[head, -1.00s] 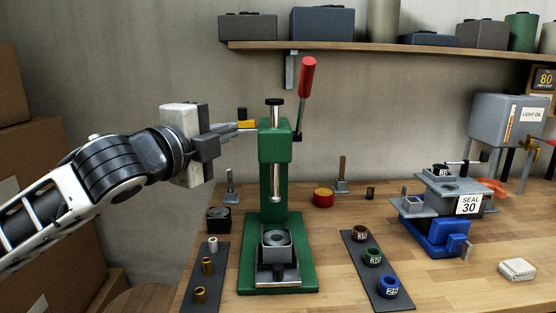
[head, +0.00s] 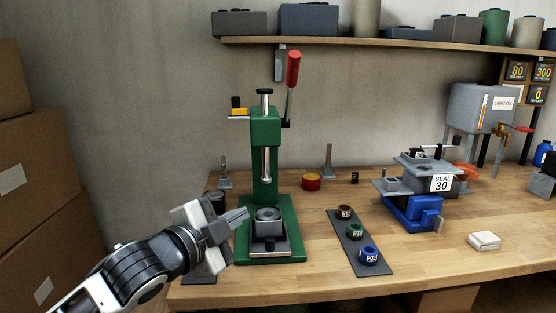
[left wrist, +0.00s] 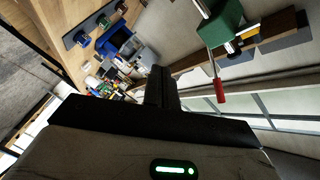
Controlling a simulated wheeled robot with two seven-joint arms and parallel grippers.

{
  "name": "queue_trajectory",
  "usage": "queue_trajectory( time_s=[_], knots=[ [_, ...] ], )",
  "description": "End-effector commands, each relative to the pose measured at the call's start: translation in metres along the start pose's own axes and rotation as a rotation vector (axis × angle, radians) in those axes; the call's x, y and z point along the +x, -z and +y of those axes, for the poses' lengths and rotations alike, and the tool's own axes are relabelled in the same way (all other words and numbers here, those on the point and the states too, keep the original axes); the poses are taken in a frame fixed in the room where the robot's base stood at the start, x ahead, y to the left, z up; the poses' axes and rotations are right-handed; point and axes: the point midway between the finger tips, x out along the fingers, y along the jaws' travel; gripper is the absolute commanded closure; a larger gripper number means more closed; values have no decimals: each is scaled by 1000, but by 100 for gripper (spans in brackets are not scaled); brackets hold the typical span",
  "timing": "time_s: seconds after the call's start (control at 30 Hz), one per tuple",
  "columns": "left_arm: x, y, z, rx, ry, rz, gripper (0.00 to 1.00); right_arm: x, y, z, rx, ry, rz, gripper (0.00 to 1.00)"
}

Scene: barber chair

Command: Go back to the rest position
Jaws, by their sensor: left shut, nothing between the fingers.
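My left gripper (head: 238,217) is shut and empty in the head view. It is low at the front left of the bench, in front of and left of the green press (head: 264,155). In the left wrist view its closed fingers (left wrist: 161,88) point away from the camera, with the press (left wrist: 222,25) beyond them at the upper right. The press has a raised lever with a red handle (head: 293,68) and a grey block (head: 267,222) on its base. My left arm hides most of the dark strip at the bench's left end. My right gripper is out of view.
A dark strip with several numbered rings (head: 354,231) lies right of the press. A blue vise (head: 412,212) holds a block marked SEAL 30. A light oil tank (head: 481,108) stands at the back right. Cardboard boxes (head: 45,215) stand at the left. The bench's front middle is clear.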

Motion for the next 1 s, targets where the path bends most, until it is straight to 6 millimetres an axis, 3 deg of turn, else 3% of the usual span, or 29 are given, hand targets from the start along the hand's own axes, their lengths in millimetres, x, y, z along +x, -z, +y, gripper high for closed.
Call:
queue_trajectory(
  time_s=[0.03, 0.17, 0.27, 0.4, 0.53, 0.6, 0.73, 1.0],
  knots=[
    [-2, -10, 29, -94, -24, -12, 100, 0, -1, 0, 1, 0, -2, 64],
    [-19, -39, 99, -359, -53, -74, 100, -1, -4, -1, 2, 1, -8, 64],
    [-42, -63, 154, -558, -64, -152, 100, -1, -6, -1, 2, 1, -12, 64],
    [-90, -95, 230, -816, -61, -302, 100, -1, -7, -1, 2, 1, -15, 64],
    [-144, -117, 289, -995, -44, -453, 100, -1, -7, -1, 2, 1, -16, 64],
    [-168, -124, 312, -1059, -34, -519, 100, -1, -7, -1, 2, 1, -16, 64],
    [-199, -130, 336, -1122, -21, -598, 100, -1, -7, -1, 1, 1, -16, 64],
    [-209, -132, 343, -1141, -16, -623, 100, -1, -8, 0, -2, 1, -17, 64]
  ],
)
